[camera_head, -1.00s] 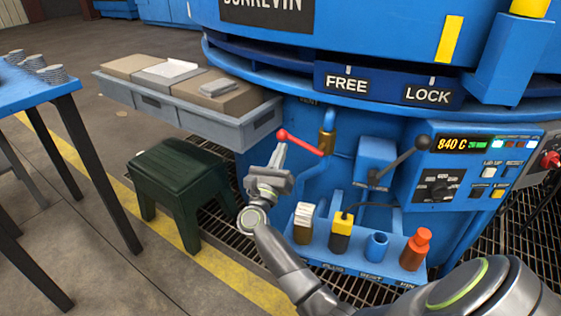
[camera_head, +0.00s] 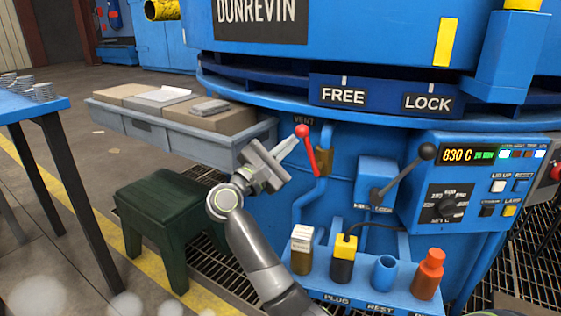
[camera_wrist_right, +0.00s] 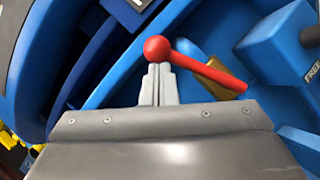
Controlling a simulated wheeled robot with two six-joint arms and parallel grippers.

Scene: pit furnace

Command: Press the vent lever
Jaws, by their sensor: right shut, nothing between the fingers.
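The vent lever (camera_head: 308,150) is a red bar with a red ball knob, on a brass fitting (camera_head: 323,161) below the word VENT on the blue furnace. It stands steeply, with its knob up and slightly left. My right gripper (camera_head: 294,139) is shut and empty, its tips at the left of the knob. In the right wrist view the closed fingertips (camera_wrist_right: 158,72) meet the underside of the knob (camera_wrist_right: 156,48), and the bar slopes down right to the brass fitting (camera_wrist_right: 215,70). My left gripper is not in view.
A tool rack (camera_head: 325,283) is below. A green stool (camera_head: 165,220) and a grey tray (camera_head: 180,143) are left. Whitish puffs show at the lower left.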

